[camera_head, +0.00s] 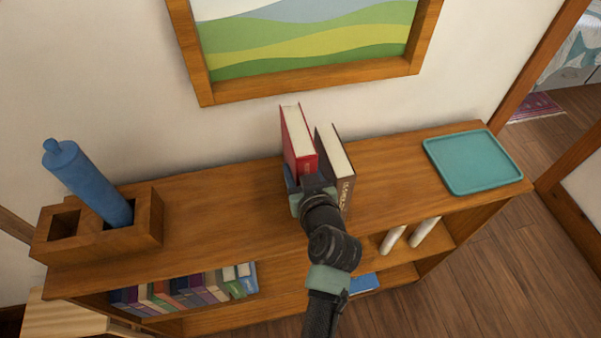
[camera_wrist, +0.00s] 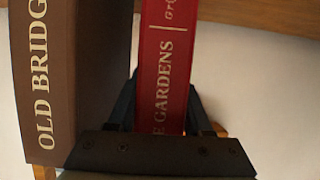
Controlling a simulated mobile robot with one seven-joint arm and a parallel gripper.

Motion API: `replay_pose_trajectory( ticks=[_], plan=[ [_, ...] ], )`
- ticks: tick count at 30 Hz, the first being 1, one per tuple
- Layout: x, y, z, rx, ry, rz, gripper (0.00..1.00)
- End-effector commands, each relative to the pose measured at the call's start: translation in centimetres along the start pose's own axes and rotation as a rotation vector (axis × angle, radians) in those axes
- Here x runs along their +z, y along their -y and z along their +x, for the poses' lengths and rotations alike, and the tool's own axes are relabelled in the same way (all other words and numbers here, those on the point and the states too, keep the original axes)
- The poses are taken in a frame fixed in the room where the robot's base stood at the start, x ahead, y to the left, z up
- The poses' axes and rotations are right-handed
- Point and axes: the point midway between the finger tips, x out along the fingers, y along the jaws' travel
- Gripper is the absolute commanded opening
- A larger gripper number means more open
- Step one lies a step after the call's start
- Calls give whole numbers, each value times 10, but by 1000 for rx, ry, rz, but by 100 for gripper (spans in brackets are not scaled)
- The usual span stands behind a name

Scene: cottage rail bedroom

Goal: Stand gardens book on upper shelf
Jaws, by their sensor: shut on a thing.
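The red gardens book (camera_head: 299,143) stands upright over the top board of the shelf unit (camera_head: 215,205), its spine towards me. In the wrist view its red spine (camera_wrist: 165,60) reads "GARDENS" and sits between the two dark fingers. My gripper (camera_head: 309,182) is shut on this book, and it also shows in the wrist view (camera_wrist: 165,110). The gripper hides the book's lower end, so I cannot tell whether it touches the board. A dark brown book (camera_head: 335,165) stands close on its right; its spine (camera_wrist: 45,80) reads "OLD BRIDG" in the wrist view.
A wooden holder (camera_head: 148,220) with a blue bottle (camera_head: 88,180) stands at the left end. A teal tray (camera_head: 472,162) lies at the right end. Several books (camera_head: 185,291) fill a lower shelf. A framed picture (camera_head: 310,85) hangs behind. Bare board shows either side of the two books.

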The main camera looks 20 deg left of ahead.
Motion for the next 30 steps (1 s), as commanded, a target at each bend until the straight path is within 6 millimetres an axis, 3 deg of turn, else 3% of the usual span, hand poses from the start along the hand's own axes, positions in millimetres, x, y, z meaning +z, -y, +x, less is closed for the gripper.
replay_pose_trajectory(
  ticks=[5,17,18,23,30],
  plan=[
    [14,-1,7,3,-7,0,0],
    [18,-1,9,3,-8,-1,0],
    [21,0,9,0,-1,0,54],
    [21,0,9,0,0,0,80],
    [21,0,8,0,0,0,80]
  ],
)
